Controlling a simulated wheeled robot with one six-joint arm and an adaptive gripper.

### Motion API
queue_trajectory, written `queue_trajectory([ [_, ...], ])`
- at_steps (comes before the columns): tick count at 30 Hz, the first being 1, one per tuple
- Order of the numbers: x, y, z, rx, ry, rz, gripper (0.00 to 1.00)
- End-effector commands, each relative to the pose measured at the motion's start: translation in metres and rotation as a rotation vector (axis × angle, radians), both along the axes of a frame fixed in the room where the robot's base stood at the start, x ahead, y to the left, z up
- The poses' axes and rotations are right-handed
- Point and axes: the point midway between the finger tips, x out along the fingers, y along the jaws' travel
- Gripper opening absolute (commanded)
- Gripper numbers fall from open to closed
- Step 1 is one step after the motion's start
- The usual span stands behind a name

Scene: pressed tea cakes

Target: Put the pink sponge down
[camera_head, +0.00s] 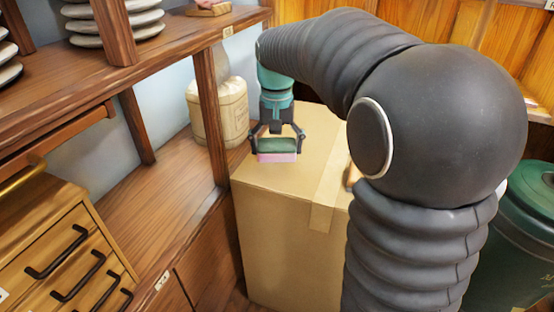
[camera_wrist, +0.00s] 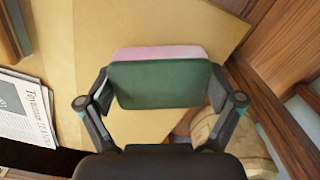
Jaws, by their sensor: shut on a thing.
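The pink sponge (camera_head: 277,157) has a dark green layer on its upper side. My gripper (camera_head: 277,143) is shut on it, with one finger at each end. In the head view the sponge is at the far left part of the top of a cardboard box (camera_head: 300,182); whether it touches the top is hard to tell. In the wrist view the sponge (camera_wrist: 160,84) lies level between the two fingers (camera_wrist: 160,100), its green face toward the camera and a pink strip along the far edge.
A wooden shelf (camera_head: 140,215) stands left of the box, with a wrapped bundle (camera_head: 218,112) behind its post. A newspaper (camera_wrist: 28,108) shows at the left in the wrist view. A green bin (camera_head: 525,235) stands at the right. Much of the box top is bare.

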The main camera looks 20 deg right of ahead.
Motion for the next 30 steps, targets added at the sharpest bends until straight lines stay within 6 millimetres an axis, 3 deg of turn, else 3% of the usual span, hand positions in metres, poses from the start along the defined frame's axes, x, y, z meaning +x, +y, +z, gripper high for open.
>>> queue_trajectory([
  [9, 0.0, 0.0, -0.037, 0.0, 0.002, 0.001, 0.48],
  [20, 0.0, 0.0, -0.041, 0.0, 0.001, 0.0, 0.48],
  [21, 0.0, 0.0, -0.041, 0.0, 0.0, 0.0, 0.94],
  [22, 0.0, 0.0, -0.04, 0.0, 0.0, 0.0, 1.0],
  [30, 0.0, 0.0, -0.04, 0.0, 0.0, 0.0, 1.0],
])
